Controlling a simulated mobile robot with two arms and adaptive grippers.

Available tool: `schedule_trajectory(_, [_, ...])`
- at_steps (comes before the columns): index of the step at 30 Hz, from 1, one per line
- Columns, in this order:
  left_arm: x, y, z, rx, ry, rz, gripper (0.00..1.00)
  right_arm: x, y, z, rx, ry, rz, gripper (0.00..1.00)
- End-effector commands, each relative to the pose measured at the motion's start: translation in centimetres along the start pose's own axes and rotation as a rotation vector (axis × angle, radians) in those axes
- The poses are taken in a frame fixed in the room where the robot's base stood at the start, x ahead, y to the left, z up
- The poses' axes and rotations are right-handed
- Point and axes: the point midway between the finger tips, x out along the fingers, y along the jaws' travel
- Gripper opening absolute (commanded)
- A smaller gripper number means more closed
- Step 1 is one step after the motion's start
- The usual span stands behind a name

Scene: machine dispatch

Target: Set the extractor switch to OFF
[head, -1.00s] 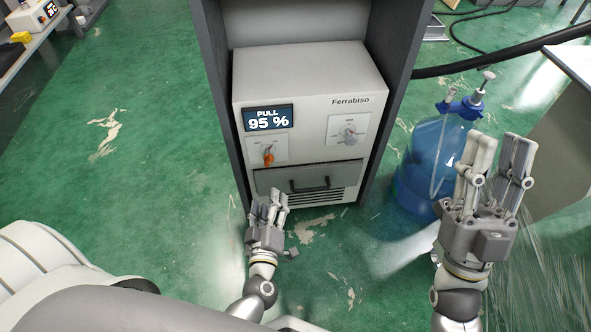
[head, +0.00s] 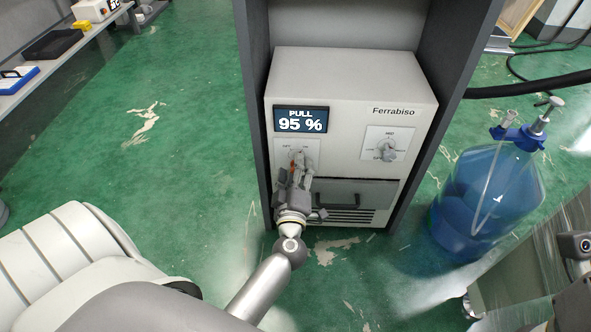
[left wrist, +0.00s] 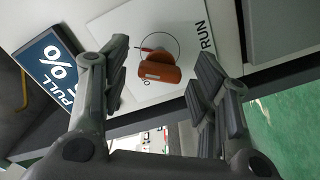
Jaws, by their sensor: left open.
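The extractor (head: 350,80) is a pale box marked Ferrabiso, with a display reading PULL 95 %. Its orange switch (left wrist: 160,68) sits on a white plate (left wrist: 125,30) in the left wrist view, with the word RUN readable on the right and the other label mostly hidden. In the head view, fingers largely cover the switch. My left gripper (head: 299,164) is in front of the plate, open. In the left wrist view its fingers (left wrist: 162,75) stand on either side of the switch, with visible gaps. I cannot tell the switch's exact setting.
A grey dial (head: 386,148) is at the right of the front panel. A drawer with a dark handle (head: 350,194) lies below the switch. The dark cabinet sides (head: 256,110) flank the extractor. A blue bottle (head: 485,200) stands on the floor at right.

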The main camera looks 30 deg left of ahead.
Motion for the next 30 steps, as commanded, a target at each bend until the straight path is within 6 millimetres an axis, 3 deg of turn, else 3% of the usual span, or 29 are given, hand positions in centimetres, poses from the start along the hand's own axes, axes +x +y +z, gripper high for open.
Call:
schedule_trajectory(5, [1.33,-0.01,0.02,0.0,-0.001,0.001,0.55,0.11,-0.04,-0.02,-0.001,0.011,-0.004,0.32])
schedule_trajectory(14, [1.48,0.03,-0.02,0.001,-0.001,0.0,0.54,0.31,-0.05,-0.06,-0.002,0.016,-0.006,0.32])
schedule_trajectory(24, [1.45,0.01,0.0,0.001,-0.001,0.0,0.1,0.29,-0.04,-0.06,-0.002,0.015,-0.006,0.32])
schedule_trajectory(30, [1.44,0.01,-0.01,-0.01,-0.001,0.0,0.09,0.29,-0.03,-0.05,-0.001,0.012,-0.005,0.32])
